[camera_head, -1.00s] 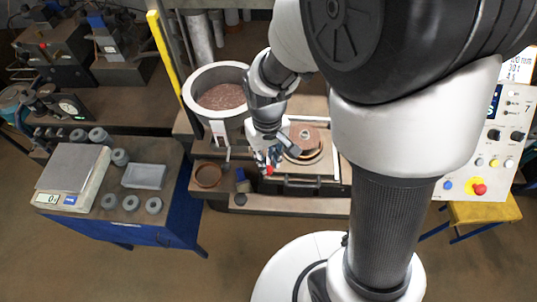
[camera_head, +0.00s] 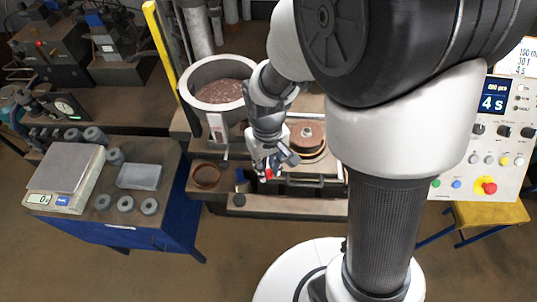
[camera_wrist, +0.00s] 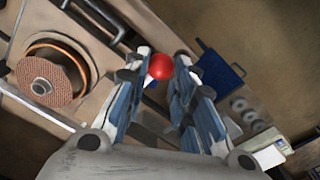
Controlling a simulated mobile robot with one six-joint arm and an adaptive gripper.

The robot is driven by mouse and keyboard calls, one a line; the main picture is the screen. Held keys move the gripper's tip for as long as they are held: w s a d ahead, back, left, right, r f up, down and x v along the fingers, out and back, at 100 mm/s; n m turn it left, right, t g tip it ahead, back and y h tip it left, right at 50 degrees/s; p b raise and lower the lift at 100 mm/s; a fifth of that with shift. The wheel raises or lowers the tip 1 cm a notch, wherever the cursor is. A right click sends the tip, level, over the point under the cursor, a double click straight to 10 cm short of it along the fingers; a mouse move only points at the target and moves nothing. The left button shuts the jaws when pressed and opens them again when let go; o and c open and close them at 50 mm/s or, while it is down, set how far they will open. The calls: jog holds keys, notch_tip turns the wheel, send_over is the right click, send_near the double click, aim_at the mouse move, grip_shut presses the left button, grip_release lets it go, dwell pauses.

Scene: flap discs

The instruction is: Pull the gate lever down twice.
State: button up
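A red ball knob (camera_wrist: 160,67), which looks like the end of the gate lever, sits between my fingertips in the wrist view. It shows as a small red spot in the head view (camera_head: 268,174). My gripper (camera_wrist: 161,72) has one finger on each side of the knob, and the gap at the tips is about as wide as the knob, so it looks shut on it. In the head view my gripper (camera_head: 267,165) is in front of the round hopper (camera_head: 187,92) filled with brown grain. The lever's arm is hidden behind my fingers.
A brown flap disc (camera_head: 314,133) lies on a round fixture just right of my gripper. A brown ring dish (camera_head: 206,175) is to the left. A blue bench with a scale (camera_head: 62,200) stands at left. A control panel (camera_head: 500,140) reading 4 s is at right.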

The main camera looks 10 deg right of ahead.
jog(key=shift+d+f+b, duration=0.1)
jog(key=shift+f+b, duration=1.7)
jog(key=shift+f, duration=0.55)
jog(key=shift+r, duration=0.1)
notch_tip(320, 180, up, 10)
jog(key=p, duration=0.8)
